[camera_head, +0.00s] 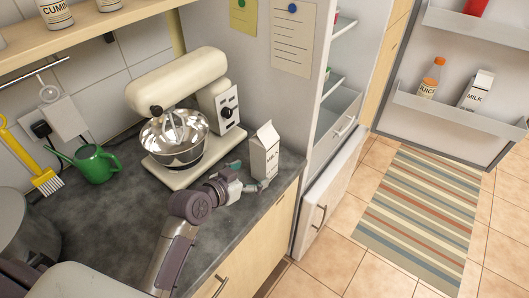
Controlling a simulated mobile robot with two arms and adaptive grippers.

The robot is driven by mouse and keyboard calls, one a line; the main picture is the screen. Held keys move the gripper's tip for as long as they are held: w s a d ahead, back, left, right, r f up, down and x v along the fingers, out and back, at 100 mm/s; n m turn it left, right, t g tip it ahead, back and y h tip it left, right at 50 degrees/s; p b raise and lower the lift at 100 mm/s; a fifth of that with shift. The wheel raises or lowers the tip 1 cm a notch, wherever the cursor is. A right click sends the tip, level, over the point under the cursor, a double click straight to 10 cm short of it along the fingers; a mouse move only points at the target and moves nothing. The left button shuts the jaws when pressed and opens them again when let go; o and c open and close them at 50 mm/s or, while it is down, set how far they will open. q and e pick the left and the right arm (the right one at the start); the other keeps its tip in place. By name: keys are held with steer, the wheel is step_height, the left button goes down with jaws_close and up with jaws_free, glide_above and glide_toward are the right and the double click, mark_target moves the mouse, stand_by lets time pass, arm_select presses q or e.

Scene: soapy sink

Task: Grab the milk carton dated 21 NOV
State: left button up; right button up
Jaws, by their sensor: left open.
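A white milk carton (265,153) stands upright on the dark counter, just right of the stand mixer. A second milk carton (478,89) stands in the fridge door shelf at the upper right, beside an orange juice bottle. The date on either carton is too small to read. My left gripper (257,187) is open at the foot of the counter carton, low over the counter and in front of it. I cannot tell if its fingers touch the carton. My right gripper is not in view.
The cream stand mixer (178,81) with its steel bowl stands close left of the carton. A green watering can (96,163) is farther left. The counter (263,212) ends just right of the gripper. The fridge door (437,105) stands open, over a striped rug (425,213).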

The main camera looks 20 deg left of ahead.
mark_target(258, 167)
arm_select(q)
steer(key=x, duration=0.2)
steer(key=shift+w+a+f, duration=0.15)
steer(key=shift+w+f, duration=0.05)
steer(key=shift+w, duration=0.1)
steer(key=shift+r+p+x, duration=0.25)
steer(key=shift+p+x, duration=0.5)
steer(key=shift+x, duration=0.35)
steer(key=x, duration=0.2)
steer(key=shift+w+f, duration=0.2)
steer(key=shift+w, duration=0.05)
steer(key=shift+w+f, duration=0.2)
steer(key=shift+w, duration=0.05)
steer(key=shift+f, duration=0.1)
steer(key=shift+c, duration=0.2)
steer(key=c, duration=0.8)
jaws_close()
steer(key=shift+r, duration=0.25)
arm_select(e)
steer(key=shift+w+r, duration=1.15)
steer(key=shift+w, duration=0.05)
